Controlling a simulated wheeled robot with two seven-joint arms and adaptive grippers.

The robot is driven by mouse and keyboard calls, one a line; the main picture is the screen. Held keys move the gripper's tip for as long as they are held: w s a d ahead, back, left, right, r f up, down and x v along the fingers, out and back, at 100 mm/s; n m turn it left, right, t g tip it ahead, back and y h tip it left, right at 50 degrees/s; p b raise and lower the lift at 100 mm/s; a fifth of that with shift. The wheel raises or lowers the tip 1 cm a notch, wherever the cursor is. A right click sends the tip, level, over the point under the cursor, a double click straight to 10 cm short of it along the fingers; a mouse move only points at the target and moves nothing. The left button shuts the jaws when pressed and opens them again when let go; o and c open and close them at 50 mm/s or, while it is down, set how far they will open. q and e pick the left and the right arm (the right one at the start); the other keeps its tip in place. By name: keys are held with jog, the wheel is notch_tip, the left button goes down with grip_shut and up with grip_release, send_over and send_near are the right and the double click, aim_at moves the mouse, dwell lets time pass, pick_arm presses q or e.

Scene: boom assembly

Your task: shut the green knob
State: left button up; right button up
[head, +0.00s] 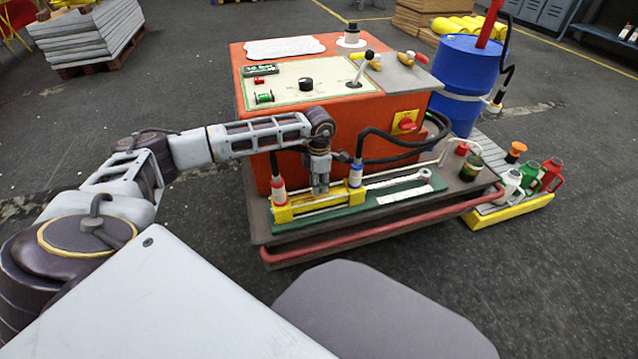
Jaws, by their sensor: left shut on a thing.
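The green knob (264,97) sits on the cream control panel (300,85) on top of the orange machine, near its front left corner. It is too small to tell how it is turned. My left gripper (320,188) points down in front of the machine, below and apart from the knob. It is over the yellow fixture (284,213), between the red-and-white hose end (278,190) and the blue-and-white hose end (356,174). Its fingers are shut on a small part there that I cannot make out. My right gripper is out of view.
The panel also carries a black knob (306,85), a lever (361,68) and a red button (259,80). A red rotary switch (407,124) is on the machine's front. Black hoses (395,148) loop at the front right. A red rail (380,232) runs along the cart's edge.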

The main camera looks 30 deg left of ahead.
pick_arm(q)
jog(key=shift+m, duration=0.5)
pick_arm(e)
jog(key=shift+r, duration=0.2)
pick_arm(q)
jog(key=shift+r+m+p, duration=0.1)
jog(key=shift+m+p, duration=0.6)
jog(key=shift+m, duration=1.1)
jog(key=shift+m+p, duration=0.45)
jog(key=shift+m, duration=1.15)
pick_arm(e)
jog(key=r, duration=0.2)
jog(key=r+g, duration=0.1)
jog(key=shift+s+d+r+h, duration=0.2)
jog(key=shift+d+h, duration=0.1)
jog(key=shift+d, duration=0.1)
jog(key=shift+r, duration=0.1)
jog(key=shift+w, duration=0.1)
